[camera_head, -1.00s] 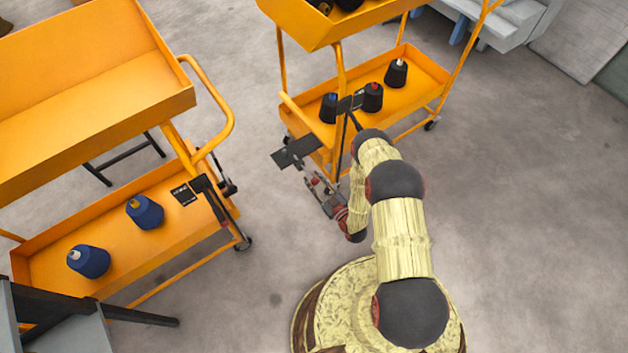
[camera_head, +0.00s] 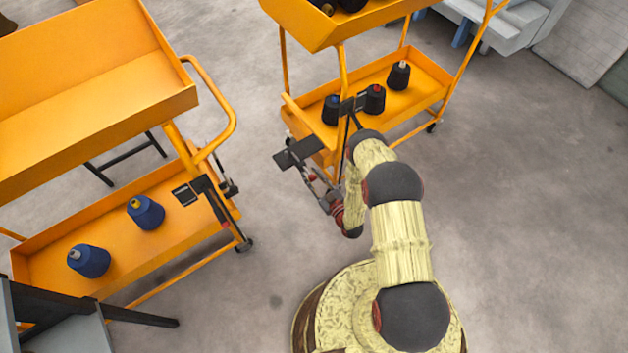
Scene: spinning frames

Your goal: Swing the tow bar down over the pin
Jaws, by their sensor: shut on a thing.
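The tow bar (camera_head: 297,153) appears as a dark bar with a flat black plate, beside the near corner of the right orange cart (camera_head: 292,105). My gripper (camera_head: 313,179) is just below the plate and is shut on the bar; my wrist partly hides the contact. The bar is off the left cart, with a gap of floor between them in the picture. The left orange cart (camera_head: 190,98) carries a black bracket (camera_head: 229,187) at its near right end, where the pin would be; the pin itself is too small to make out.
Blue cones (camera_head: 146,212) stand on the left cart's lower shelf, dark cones (camera_head: 375,99) on the right cart's. A grey stand (camera_head: 60,325) with dark legs is at bottom left. Bare floor (camera_head: 260,270) lies between the left cart and my base.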

